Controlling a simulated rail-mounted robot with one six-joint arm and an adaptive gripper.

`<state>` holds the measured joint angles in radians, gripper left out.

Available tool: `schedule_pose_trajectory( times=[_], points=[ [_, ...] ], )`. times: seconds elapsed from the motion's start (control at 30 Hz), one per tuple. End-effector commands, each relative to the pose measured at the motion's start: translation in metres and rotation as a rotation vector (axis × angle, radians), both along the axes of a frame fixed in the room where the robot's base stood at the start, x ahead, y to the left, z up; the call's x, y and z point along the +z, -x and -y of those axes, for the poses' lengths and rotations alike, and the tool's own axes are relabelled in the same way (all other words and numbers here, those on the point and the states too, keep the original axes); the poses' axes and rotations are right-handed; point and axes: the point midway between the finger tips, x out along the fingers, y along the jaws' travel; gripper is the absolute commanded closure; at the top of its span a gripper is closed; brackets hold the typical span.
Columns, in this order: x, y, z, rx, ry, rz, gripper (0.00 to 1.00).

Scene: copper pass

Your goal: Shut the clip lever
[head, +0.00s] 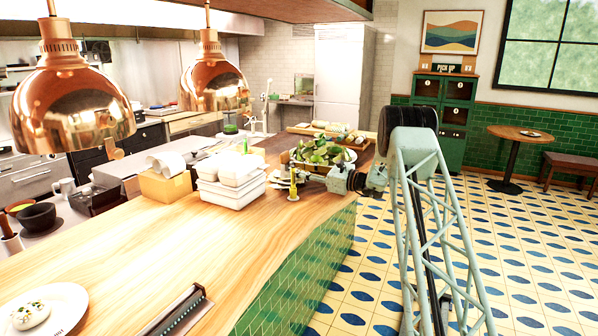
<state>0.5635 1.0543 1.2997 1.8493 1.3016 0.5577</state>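My gripper (306,176) is at the far right edge of the wooden counter, reaching left from my wrist. It is small in the picture, and I cannot tell whether its fingers are open or shut. Just left of its tip stands a small upright yellow-green piece (293,184) on a round base. Whether they touch is unclear. I cannot make out for certain which thing is the clip lever. A dark metal rail (178,312) lies on the counter at the near edge of the view, with no clearly visible raised lever.
Stacked white containers (230,182) and a cardboard-coloured box (165,186) stand left of my gripper. A tray of leafy greens (322,154) is behind it. Copper lamps (72,105) (214,82) hang over the counter. The counter's middle (190,240) is clear; a plate (62,306) lies near left.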

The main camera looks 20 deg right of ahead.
Motion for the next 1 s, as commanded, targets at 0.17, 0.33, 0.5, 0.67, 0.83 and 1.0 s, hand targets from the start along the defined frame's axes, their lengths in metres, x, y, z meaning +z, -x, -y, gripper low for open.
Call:
schedule_pose_trajectory(
  times=[0.17,0.33,0.5,0.67,0.83,1.0],
  points=[
    [0.0000,0.0000,0.0001,0.000,0.000,0.000,0.76],
    [-0.0002,0.0001,0.0002,0.000,0.000,0.000,0.88],
    [-0.0002,0.0001,0.0002,0.000,0.000,0.000,0.99],
    [0.0002,0.0002,0.0002,-0.001,0.002,-0.002,0.99],
    [0.0018,0.0001,0.0005,-0.001,0.009,-0.013,0.99],
    [0.0042,0.0003,0.0002,0.000,0.028,-0.037,0.99]
  ],
)
